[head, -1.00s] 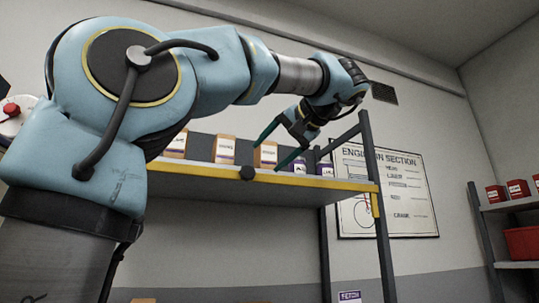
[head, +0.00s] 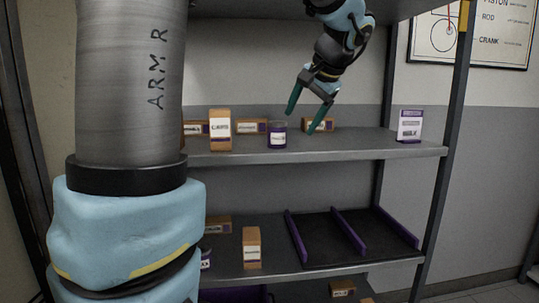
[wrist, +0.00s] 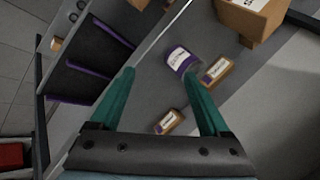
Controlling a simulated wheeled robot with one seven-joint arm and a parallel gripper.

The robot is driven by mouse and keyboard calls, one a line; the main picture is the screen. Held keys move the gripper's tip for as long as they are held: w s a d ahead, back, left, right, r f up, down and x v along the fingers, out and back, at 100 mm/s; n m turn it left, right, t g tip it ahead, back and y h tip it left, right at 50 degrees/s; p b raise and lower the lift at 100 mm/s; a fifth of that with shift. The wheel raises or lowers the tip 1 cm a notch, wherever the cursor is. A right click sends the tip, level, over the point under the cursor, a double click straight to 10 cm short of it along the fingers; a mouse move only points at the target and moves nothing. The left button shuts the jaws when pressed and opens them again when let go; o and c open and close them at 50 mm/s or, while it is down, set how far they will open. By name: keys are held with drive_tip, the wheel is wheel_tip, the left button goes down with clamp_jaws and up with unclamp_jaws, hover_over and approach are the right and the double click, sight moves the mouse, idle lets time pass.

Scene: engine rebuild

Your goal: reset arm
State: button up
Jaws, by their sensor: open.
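My gripper (head: 303,121) is open and empty, its two green fingers pointing down and spread apart. In the head view it shows in front of the middle shelf, with a purple-and-white jar (head: 278,141) to its left. In the wrist view, the open fingers (wrist: 158,73) frame bare grey shelf. Whether a finger touches anything is not clear. My arm rises from the gripper past the top edge of the head view.
The middle shelf (head: 360,146) holds several cardboard boxes, one upright (head: 220,131), and a white-and-purple card (head: 409,126). A black tray with purple dividers (head: 348,218) sits on the shelf below. The rack post (head: 445,130) stands at the right.

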drive_tip(key=s+a+f+n+g+h, duration=0.1)
drive_tip(key=s+a+f, duration=0.3)
drive_tip(key=f, duration=0.5)
drive_tip(key=s+a+f+n+g+h, duration=0.1)
drive_tip(key=s+a+f+n+g, duration=0.1)
drive_tip(key=s+a+f, duration=0.3)
drive_tip(key=s+a+f+n+g+h, duration=0.1)
drive_tip(key=s+a+f+n, duration=0.3)
drive_tip(key=f, duration=0.8)
drive_tip(key=shift+s+a+f+g+h, duration=0.35)
drive_tip(key=shift+s+a+g, duration=0.25)
drive_tip(key=shift+a, duration=0.2)
drive_tip(key=shift+w, duration=0.1)
idle(1.9)
